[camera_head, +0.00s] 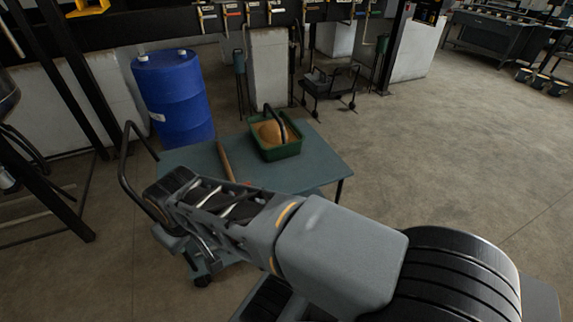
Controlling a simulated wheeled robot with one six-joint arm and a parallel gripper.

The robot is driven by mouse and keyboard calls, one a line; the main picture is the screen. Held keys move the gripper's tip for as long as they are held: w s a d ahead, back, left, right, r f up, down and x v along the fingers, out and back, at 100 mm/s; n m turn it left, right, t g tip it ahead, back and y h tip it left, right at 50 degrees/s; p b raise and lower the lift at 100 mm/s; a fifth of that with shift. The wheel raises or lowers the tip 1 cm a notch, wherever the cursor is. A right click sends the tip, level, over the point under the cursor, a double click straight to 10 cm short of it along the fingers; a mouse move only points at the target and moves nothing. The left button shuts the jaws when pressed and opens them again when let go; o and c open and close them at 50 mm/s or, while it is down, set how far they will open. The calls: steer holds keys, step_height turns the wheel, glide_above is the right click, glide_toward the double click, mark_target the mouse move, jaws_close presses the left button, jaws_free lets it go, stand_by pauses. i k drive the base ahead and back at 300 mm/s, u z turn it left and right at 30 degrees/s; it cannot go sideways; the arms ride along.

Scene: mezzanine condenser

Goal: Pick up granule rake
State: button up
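A long wooden handle (225,162), likely the granule rake's, lies on the blue-green cart top (318,160) left of a green bin. Its near end runs down toward my arm, where a small orange-red patch shows; I cannot make out a rake head. My arm crosses the front of the cart from the lower right. Its far dark end, seemingly my gripper (168,196), is over the cart's left front part, apart from the handle. The fingers cannot be made out, so open or shut is unclear. My arm hides the cart's front part.
The green bin (279,153) holds tan granules (270,132) and has a black arched handle. A blue drum (174,95) stands behind the cart at left. A dark push bar (128,160) rises at the cart's left end. Open concrete floor (450,150) lies to the right.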

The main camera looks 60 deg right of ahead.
mark_target(227, 170)
steer(key=z, duration=1.1)
steer(key=i, duration=1)
